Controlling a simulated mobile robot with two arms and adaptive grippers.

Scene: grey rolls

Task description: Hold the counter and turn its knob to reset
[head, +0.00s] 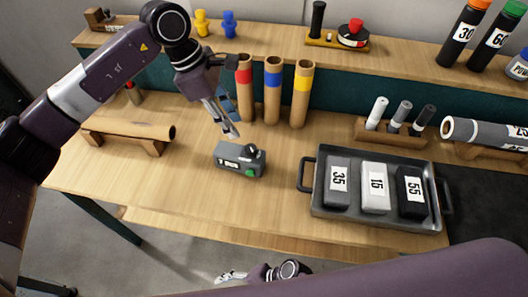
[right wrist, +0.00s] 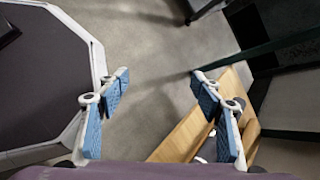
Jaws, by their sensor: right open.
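The counter (head: 240,165) is a small grey box on the wooden table, left of the tray in the head view. It has a dark knob (head: 251,152) at its top right, a green button (head: 250,173) and a white display on its front. My left gripper (head: 231,133) points down just behind and above the counter, apart from it. Its two fingers overlap in this view, so their gap is unclear, and nothing shows between them. My right gripper (right wrist: 160,82) is open and empty, its blue pads wide apart. In the head view it is low, in front of the table edge.
A dark tray (head: 308,210) with boxes marked 35, 15 and 55 stands right of the counter. Tubes with red, blue and yellow bands (head: 272,100) stand behind my left gripper. A wooden roll (head: 130,128) lies on a stand at left. The front table strip is clear.

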